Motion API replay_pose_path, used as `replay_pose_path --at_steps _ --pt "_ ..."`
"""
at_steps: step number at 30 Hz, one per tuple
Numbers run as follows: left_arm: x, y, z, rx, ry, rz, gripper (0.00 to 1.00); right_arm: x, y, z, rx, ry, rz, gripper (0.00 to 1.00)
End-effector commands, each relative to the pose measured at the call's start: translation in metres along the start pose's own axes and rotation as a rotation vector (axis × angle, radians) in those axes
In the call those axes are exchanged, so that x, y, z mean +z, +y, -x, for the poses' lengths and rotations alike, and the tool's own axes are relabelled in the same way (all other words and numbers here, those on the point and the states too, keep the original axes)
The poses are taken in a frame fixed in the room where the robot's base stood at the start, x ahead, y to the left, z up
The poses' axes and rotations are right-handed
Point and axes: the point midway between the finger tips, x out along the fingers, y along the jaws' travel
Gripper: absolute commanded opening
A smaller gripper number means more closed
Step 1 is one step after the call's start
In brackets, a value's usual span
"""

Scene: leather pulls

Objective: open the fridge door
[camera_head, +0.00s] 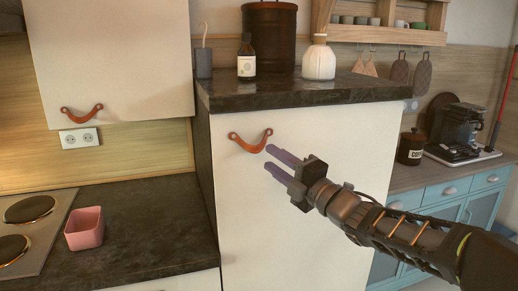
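The fridge door (300,215) is a tall white panel under a dark stone top, and it looks closed. An orange-brown leather pull (250,147) hangs in a curve near its upper left. My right gripper (270,160) comes in from the right, its two purple fingers pointing left with a gap between them. The upper fingertip is close to the right end of the pull; I cannot tell whether it touches. Nothing shows between the fingers. My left gripper is not in view.
A pink cup (84,229) stands on the lower dark counter (150,220) beside a hob (30,225). A white cupboard (110,50) hangs above. A bottle (246,60) and a white vase (319,60) stand on the fridge top. A coffee machine (458,130) is at right.

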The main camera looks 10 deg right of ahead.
Motion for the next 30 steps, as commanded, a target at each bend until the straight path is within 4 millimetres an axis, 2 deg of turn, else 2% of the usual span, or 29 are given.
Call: replay_pose_path --at_steps 6,10,14,21,30 --pt "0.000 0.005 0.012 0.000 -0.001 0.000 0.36 -0.001 0.001 -0.036 -0.002 0.003 -0.002 0.34" --pt "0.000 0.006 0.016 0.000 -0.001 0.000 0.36 0.000 0.001 -0.051 -0.001 0.001 -0.001 0.34" --pt "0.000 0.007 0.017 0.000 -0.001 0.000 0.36 -0.001 0.000 -0.058 0.000 0.001 -0.001 0.34" --pt "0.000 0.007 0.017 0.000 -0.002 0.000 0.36 -0.001 0.000 -0.059 0.000 0.000 -0.001 0.34" --pt "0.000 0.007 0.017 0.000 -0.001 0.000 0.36 -0.001 0.000 -0.059 0.000 0.000 -0.001 0.11"
